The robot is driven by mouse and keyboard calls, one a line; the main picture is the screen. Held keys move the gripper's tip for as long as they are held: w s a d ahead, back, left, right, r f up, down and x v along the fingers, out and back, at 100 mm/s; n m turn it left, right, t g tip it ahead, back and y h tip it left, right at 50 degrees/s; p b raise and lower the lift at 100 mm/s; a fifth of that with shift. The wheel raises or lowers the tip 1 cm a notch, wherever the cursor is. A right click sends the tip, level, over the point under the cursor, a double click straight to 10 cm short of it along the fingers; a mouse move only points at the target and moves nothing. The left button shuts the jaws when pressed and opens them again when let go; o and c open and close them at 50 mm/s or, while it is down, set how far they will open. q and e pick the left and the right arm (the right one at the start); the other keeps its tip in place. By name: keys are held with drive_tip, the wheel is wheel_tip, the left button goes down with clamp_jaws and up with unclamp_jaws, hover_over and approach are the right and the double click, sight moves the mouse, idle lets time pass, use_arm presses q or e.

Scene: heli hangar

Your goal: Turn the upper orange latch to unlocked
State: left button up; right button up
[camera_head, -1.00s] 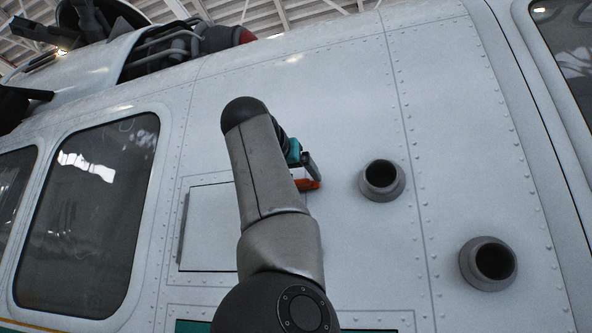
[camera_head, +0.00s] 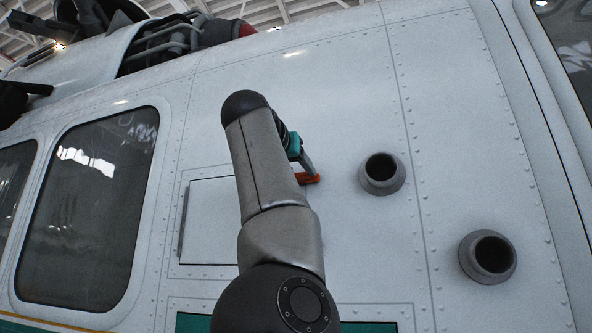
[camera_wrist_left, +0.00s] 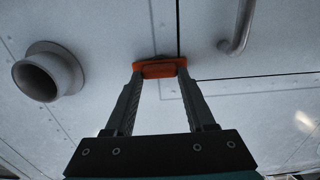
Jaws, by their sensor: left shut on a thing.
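The upper orange latch (camera_head: 308,179) sits on the white helicopter side, at the upper right corner of a closed rectangular panel (camera_head: 207,222). In the left wrist view the latch (camera_wrist_left: 160,69) lies across between my two fingertips. My left gripper (camera_head: 305,172) is shut on the latch, with a finger touching each end of it. My left arm hides part of the panel and most of the gripper in the head view. My right gripper is in neither view.
Two round grey ports (camera_head: 382,174) (camera_head: 488,257) stick out to the right of the latch. A dark window (camera_head: 88,210) is at the left. A grey curved handle (camera_wrist_left: 238,28) shows in the left wrist view. The skin above the latch is clear.

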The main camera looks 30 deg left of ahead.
use_arm(q)
drive_tip(key=shift+m, duration=0.4)
clamp_jaws()
drive_tip(key=m+b, duration=0.1)
drive_tip(key=m, duration=0.7)
drive_tip(key=shift+d, duration=0.15)
drive_tip(key=m, duration=0.5)
drive_tip(key=shift+f, duration=0.15)
drive_tip(key=m, duration=0.4)
drive_tip(key=shift+d+f, duration=0.1)
drive_tip(key=shift+m, duration=0.3)
drive_tip(key=o, duration=1.3)
unclamp_jaws()
drive_tip(key=b+v, duration=0.5)
drive_tip(key=v, duration=1)
drive_tip(key=shift+s+b, duration=0.15)
drive_tip(key=shift+b, duration=0.25)
